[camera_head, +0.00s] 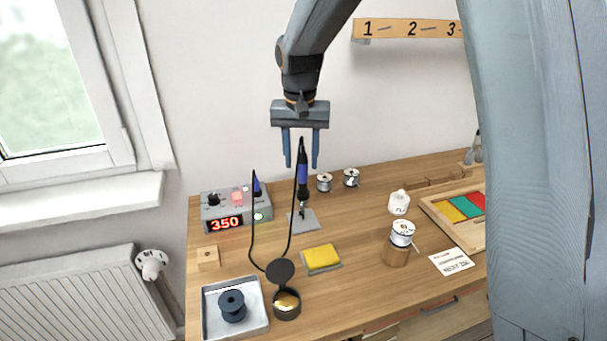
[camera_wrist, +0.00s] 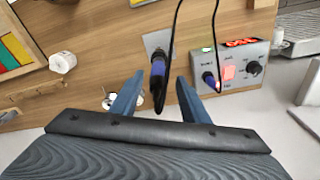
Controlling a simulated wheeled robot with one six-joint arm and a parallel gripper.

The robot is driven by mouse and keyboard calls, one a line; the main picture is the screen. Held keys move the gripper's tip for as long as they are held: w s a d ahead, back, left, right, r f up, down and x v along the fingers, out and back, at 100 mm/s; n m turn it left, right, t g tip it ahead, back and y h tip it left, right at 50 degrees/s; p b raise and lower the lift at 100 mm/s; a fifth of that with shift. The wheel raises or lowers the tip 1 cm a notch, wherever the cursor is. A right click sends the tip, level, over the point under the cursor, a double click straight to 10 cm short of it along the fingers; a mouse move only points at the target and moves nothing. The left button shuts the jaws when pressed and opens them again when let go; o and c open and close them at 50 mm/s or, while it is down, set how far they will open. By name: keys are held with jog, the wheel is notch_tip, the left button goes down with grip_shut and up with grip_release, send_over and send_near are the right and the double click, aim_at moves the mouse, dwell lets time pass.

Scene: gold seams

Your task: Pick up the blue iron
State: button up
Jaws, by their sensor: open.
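The blue iron (camera_head: 303,176) stands upright at the back of the wooden bench, on a small grey plate (camera_head: 312,224). Its black cord loops from its top down to the bench and up to the soldering station (camera_head: 236,210). My gripper (camera_head: 301,166) is open, with its two blue fingers pointing down on either side of the iron's upper part in the head view. In the wrist view, the iron (camera_wrist: 158,68) shows between and beyond the fingertips of my gripper (camera_wrist: 160,82). I cannot tell whether either finger touches it.
Solder spools (camera_head: 324,183) stand behind the iron to the right. A yellow sponge (camera_head: 321,257), an open round tin (camera_head: 286,304) and a metal tray (camera_head: 207,312) with a dark spool lie in front. The wall is close behind.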

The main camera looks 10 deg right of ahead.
aim_at(303, 173)
jog(key=f+p, duration=0.1)
jog(key=f, duration=0.1)
jog(key=f+p, duration=0.1)
jog(key=f, duration=0.2)
jog(key=shift+w+d, duration=0.1)
jog(key=shift+d, duration=0.1)
grip_shut()
